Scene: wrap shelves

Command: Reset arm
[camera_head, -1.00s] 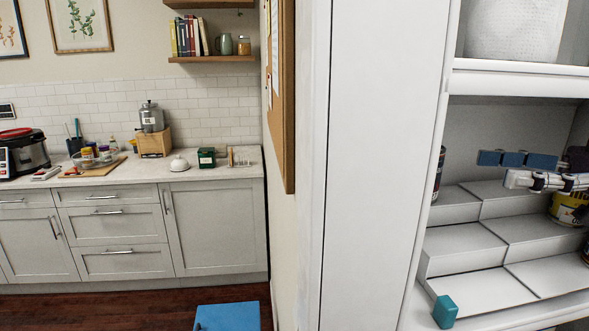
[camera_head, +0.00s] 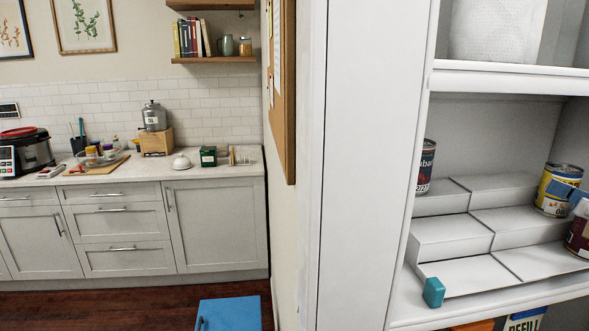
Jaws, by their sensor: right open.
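My right gripper (camera_head: 571,192) shows only in part at the right edge of the head view. Its blue finger pads are in front of the yellow can (camera_head: 553,183) and beside the dark red can (camera_head: 578,234), on the stepped shelf. Whether it touches either can is hard to tell. It is open, and I see nothing held in it. Most of this gripper and its arm are out of the picture. My left gripper is not in view.
The white shelf unit (camera_head: 369,150) fills the right side. A dark can (camera_head: 426,167) stands on the stepped risers (camera_head: 452,238), whose middle is bare. A teal block (camera_head: 434,292) is at the shelf's front edge. A kitchen counter (camera_head: 133,171) is at left, above a blue box (camera_head: 228,314).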

